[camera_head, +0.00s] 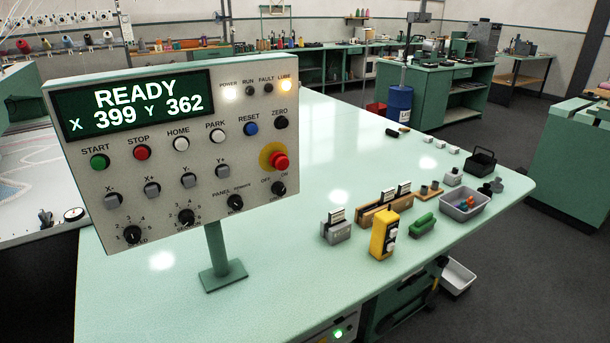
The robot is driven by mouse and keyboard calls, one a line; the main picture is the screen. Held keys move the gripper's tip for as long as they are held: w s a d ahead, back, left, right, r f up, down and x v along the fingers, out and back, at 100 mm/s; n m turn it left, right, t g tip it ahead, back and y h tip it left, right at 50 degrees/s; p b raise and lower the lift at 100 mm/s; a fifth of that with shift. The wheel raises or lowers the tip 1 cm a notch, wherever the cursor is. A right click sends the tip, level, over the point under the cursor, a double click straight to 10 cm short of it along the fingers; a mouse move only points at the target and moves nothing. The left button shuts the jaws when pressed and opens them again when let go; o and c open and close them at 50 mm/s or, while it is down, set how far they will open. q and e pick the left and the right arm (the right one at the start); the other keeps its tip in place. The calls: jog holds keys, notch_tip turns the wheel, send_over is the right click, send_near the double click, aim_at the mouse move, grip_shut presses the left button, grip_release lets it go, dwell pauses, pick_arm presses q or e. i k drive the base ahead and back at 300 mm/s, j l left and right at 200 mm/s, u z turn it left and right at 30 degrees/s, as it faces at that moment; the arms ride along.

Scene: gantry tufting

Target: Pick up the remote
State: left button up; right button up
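A yellow box-shaped handset with pale buttons on its face (384,235), which looks like the remote, stands upright on the light green table (290,290), right of the picture's middle. Nothing is touching it from my side. A small grey holder with cards (336,230) stands to its left, and a green rounded block (422,225) lies to its right. Neither of my grippers shows in the head view.
A control panel (170,135) reading READY stands on a post at the table's left. Behind the handset is a wooden card rack (370,215); a grey bin (480,208) with small coloured pieces sits near the right edge. The table's front middle is clear.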

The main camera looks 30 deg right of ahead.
aim_at(386, 220)
jog(key=l+z, duration=0.15)
jog(key=z, duration=1.2)
